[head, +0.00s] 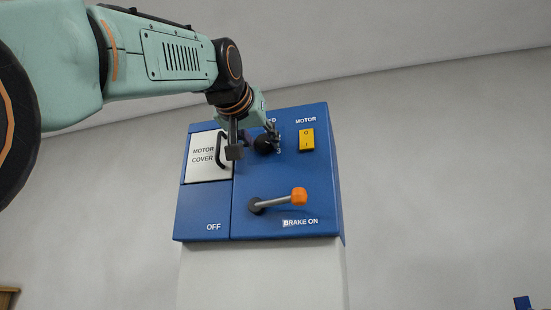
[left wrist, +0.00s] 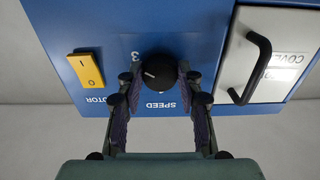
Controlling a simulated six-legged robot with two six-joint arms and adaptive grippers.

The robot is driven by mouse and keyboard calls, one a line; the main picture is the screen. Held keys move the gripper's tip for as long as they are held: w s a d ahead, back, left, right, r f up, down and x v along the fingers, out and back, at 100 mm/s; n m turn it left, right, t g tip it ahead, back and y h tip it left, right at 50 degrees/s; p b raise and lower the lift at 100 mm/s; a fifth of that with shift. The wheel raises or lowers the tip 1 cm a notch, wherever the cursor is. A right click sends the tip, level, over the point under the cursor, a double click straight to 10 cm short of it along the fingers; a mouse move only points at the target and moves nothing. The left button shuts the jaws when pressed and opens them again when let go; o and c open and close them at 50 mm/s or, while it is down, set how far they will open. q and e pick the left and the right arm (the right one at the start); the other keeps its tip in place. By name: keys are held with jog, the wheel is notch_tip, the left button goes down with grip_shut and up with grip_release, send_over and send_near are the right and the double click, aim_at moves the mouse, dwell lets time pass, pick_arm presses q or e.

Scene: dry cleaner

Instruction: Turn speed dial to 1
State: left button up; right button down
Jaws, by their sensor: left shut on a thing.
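The speed dial (head: 264,145) is a round black knob on the upper part of a blue control panel (head: 205,208). My left gripper (head: 259,139) partly covers it and its label in the head view. In the left wrist view, the fingers of my left gripper (left wrist: 157,82) stand on both sides of the dial (left wrist: 159,70) and are shut on it. A white pointer mark on the dial faces left in that view, where the picture is upside down. A "3" shows near the dial; other scale numbers are hidden or unclear. My right gripper is in neither view.
A yellow motor switch (head: 307,139) sits close to the right of the dial. A white motor cover (head: 203,157) with a black handle is at the left. Below, a brake lever (head: 278,201) with an orange knob points right, above "BRAKE ON". Plain wall surrounds the panel.

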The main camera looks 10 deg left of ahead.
pick_arm(q)
jog(key=c, duration=0.3)
jog(key=shift+c, duration=0.2)
jog(key=shift+n, duration=0.3)
jog(key=n, duration=1)
jog(key=shift+d+r, duration=0.1)
jog(key=n, duration=0.8)
jog(key=shift+n, duration=0.4)
jog(key=n, duration=0.4)
jog(key=shift+n, duration=0.4)
